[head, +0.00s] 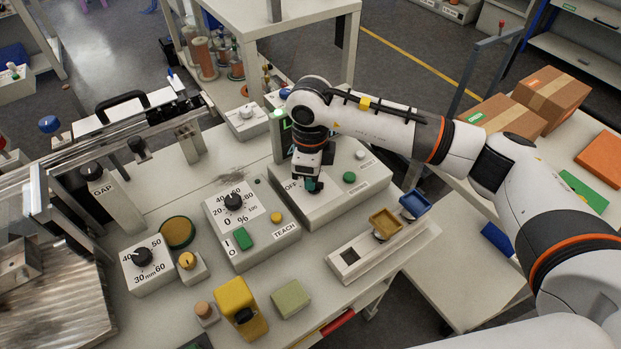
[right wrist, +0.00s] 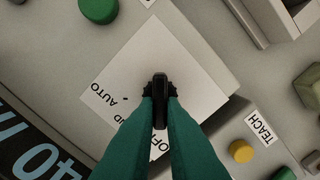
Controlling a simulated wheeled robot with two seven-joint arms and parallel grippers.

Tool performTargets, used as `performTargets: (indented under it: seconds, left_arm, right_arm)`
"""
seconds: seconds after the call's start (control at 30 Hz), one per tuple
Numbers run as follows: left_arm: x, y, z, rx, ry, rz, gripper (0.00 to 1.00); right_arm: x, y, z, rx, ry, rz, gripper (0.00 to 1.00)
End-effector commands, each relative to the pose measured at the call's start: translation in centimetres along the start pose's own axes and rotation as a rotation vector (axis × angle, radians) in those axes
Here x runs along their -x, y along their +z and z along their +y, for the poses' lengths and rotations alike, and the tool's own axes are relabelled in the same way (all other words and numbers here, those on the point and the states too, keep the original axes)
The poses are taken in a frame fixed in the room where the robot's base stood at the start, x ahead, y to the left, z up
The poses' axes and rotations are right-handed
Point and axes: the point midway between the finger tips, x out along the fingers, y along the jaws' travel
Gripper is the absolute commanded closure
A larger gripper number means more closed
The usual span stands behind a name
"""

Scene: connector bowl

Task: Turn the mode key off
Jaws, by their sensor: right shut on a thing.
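The mode key (right wrist: 160,101) is a black bar-shaped knob on a white label plate (right wrist: 200,75) in the right wrist view. The plate reads AUTO, a partly covered word ending in D, and OFF, which a finger partly covers. The bar stands upright in that picture, its lower end on the side of OFF; I cannot tell which end is the pointer. My right gripper (right wrist: 160,112), with green fingers, is shut on the key. In the head view my right gripper (head: 313,185) points down on the grey mode box (head: 335,197) and hides the key. My left gripper is out of view.
A green button (head: 349,177) sits right of the key on the same box. The TEACH box (head: 262,245) with its dial (head: 233,201) stands left. A tray with yellow and blue connectors (head: 385,222) lies in front right. A yellow block (head: 240,308) stands at the front.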

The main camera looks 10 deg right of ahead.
Motion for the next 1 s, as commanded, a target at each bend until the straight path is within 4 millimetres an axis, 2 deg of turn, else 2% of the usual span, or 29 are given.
performTargets:
  seconds: [0.37,0.4,0.53,0.83,1.0]
  left_arm:
    - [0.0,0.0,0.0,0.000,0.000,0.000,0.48]
    - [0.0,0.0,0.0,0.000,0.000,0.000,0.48]
    - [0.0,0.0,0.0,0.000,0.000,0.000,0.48]
    - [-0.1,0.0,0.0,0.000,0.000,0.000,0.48]
    - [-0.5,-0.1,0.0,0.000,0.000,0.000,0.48]
  right_arm:
    - [0.2,-0.1,0.1,0.008,0.002,0.003,1.00]
    - [0.2,-0.1,0.1,0.008,0.003,0.003,0.89]
    - [0.1,-0.1,0.0,0.008,0.002,0.002,0.69]
    - [0.2,0.0,0.0,0.007,0.001,0.001,0.69]
    - [2.0,-0.1,0.1,0.007,0.004,0.004,0.69]
